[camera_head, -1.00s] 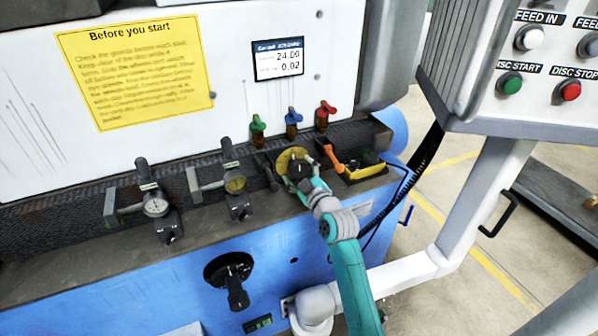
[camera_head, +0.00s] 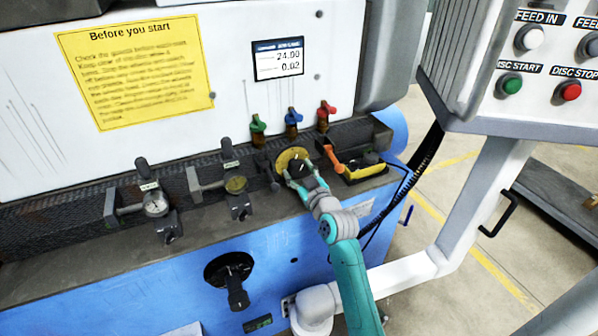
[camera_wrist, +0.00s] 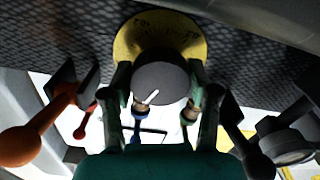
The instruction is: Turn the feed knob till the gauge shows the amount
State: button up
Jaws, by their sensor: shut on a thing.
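The feed knob is dark grey with a white pointer line, and in the wrist view the knob (camera_wrist: 161,82) sits in front of a yellow round dial (camera_wrist: 135,40). The pointer leans down and to the left there. My gripper (camera_wrist: 162,85) has one finger on each side of the knob and is shut on it. In the head view my gripper (camera_head: 304,182) reaches the yellow dial (camera_head: 290,157) on the machine's ledge. The gauge display (camera_head: 278,59) on the white panel appears to read 24.00 above 0.02; its small labels are too blurred to read.
Green, blue and red valve levers (camera_head: 292,117) stand behind the dial. An orange-handled lever and a yellow block (camera_head: 363,170) sit close at its right.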

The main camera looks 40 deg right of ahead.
jog(key=m, duration=0.4)
jog(key=shift+m, duration=0.3)
jog(key=m, duration=0.3)
jog(key=shift+m, duration=0.4)
jog(key=m, duration=0.4)
jog(key=shift+a, duration=0.1)
jog(key=m, duration=1.4)
jog(key=shift+m, duration=0.4)
